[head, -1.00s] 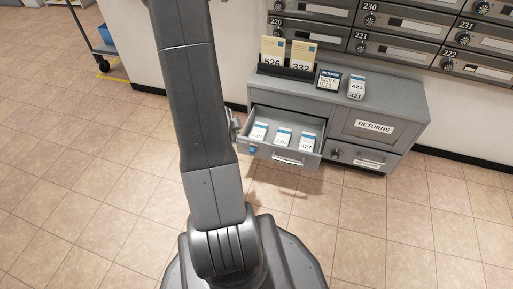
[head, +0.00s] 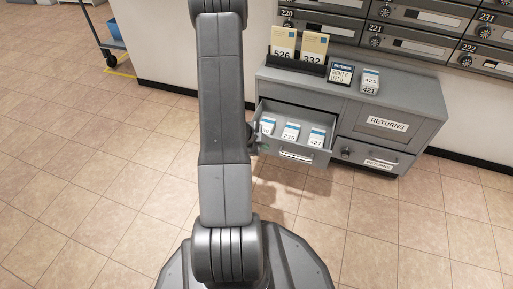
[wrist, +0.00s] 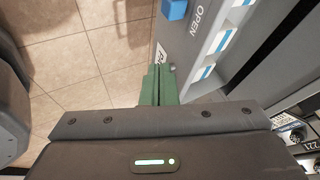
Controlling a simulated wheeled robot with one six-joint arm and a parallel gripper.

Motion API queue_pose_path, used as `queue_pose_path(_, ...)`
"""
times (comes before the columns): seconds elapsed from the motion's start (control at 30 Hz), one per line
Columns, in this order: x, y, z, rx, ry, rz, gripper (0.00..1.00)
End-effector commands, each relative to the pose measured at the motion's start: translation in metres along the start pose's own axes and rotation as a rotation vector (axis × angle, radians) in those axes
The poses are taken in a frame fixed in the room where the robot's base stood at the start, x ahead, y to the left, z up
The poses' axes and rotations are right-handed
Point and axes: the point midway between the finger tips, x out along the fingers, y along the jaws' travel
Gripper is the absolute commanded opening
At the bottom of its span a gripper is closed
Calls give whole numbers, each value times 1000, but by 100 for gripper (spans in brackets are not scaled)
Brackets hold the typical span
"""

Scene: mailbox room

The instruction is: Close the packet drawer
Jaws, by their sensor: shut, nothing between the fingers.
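The packet drawer (head: 295,149) sticks out open from the left side of the grey cabinet (head: 422,121). Several white-and-blue numbered packets (head: 291,132) lie in it. My gripper (wrist: 158,82) shows in the wrist view with its green fingers shut and empty. The fingertips are close beside a grey drawer panel (wrist: 188,45) marked OPEN, which carries a blue block (wrist: 175,9); I cannot tell whether they touch it. In the head view my arm hides the drawer's left edge and most of the gripper.
A card holder (head: 297,64), a small sign (head: 340,75) and a packet (head: 370,80) stand on the cabinet top. Mailboxes (head: 405,42) line the wall. The tiled floor (head: 90,170) is clear at left and front.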

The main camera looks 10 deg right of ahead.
Motion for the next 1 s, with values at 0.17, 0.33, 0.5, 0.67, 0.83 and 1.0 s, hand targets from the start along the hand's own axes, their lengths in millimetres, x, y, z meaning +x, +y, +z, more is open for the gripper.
queue_pose_path(0.17, 9, -22, 0, 5, -1, -5, 0)
queue_pose_path(0.33, 12, -30, 0, 2, -2, -5, 0)
queue_pose_path(0.5, 12, -32, -1, 1, -2, -4, 0)
queue_pose_path(0.67, 12, -32, -1, 1, -2, -4, 0)
queue_pose_path(0.83, 12, -34, -1, 1, -1, -3, 0)
queue_pose_path(1.0, 15, -47, -3, 2, -1, -2, 0)
